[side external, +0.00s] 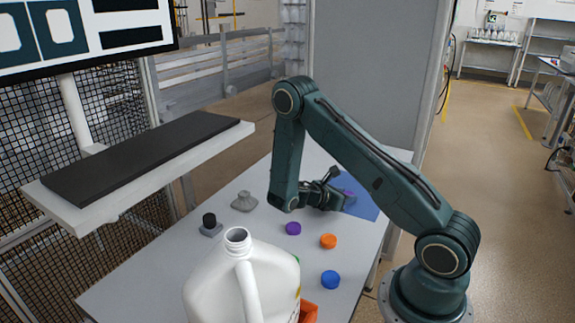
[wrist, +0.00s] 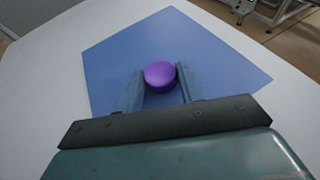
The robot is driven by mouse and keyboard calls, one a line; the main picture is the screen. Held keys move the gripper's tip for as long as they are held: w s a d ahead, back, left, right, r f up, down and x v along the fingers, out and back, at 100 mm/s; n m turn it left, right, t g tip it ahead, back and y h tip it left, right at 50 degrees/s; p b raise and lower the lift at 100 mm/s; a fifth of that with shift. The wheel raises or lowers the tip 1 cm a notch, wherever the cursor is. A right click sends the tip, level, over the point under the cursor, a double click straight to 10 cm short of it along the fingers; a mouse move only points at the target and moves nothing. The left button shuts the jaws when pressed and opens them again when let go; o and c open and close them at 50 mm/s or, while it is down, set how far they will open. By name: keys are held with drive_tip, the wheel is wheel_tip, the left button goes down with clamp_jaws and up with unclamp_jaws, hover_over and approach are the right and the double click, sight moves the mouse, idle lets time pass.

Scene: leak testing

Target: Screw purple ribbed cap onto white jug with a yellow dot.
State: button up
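A purple cap (wrist: 160,76) lies on a blue mat (wrist: 225,60), between the two fingers of my gripper (wrist: 160,70). The fingers stand apart, one on each side of the cap and very close to it; I cannot tell whether they press on it. In the side view my gripper (side external: 338,188) is low over the blue mat (side external: 366,208). A second purple cap (side external: 293,228) lies on the table. Ribs cannot be made out on either cap. The white jug (side external: 225,285) stands upright at the front with an open neck; a small yellow mark shows at its right edge.
An orange cap (side external: 328,241) and a blue cap (side external: 330,280) lie right of the jug. A grey fitting (side external: 244,201) and a black-topped piece (side external: 209,222) stand on the left. An orange object (side external: 308,312) is partly hidden behind the jug. A shelf (side external: 150,165) overhangs at left.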

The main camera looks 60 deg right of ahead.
drive_tip(key=shift+r, duration=0.15)
idle(0.3)
wheel_tip(320, 180, up, 20)
idle(0.8)
idle(0.5)
drive_tip(key=w+a+f+n+t, duration=0.2)
drive_tip(key=w+a+n+t, duration=0.3)
drive_tip(key=w+n+t, duration=0.4)
drive_tip(key=w+a+f+n+t+y, duration=0.1)
drive_tip(key=w+a+n+t+y, duration=0.3)
drive_tip(key=a, duration=0.8)
drive_tip(key=w+a+f+n+t+y, duration=0.1)
drive_tip(key=w+a+n+t+y, duration=0.3)
drive_tip(key=a, duration=0.9)
drive_tip(key=w+n+t, duration=0.1)
drive_tip(key=w+n, duration=0.1)
drive_tip(key=shift+w+f+y, duration=0.3)
drive_tip(key=shift+w+f, duration=0.05)
drive_tip(key=shift+w, duration=0.05)
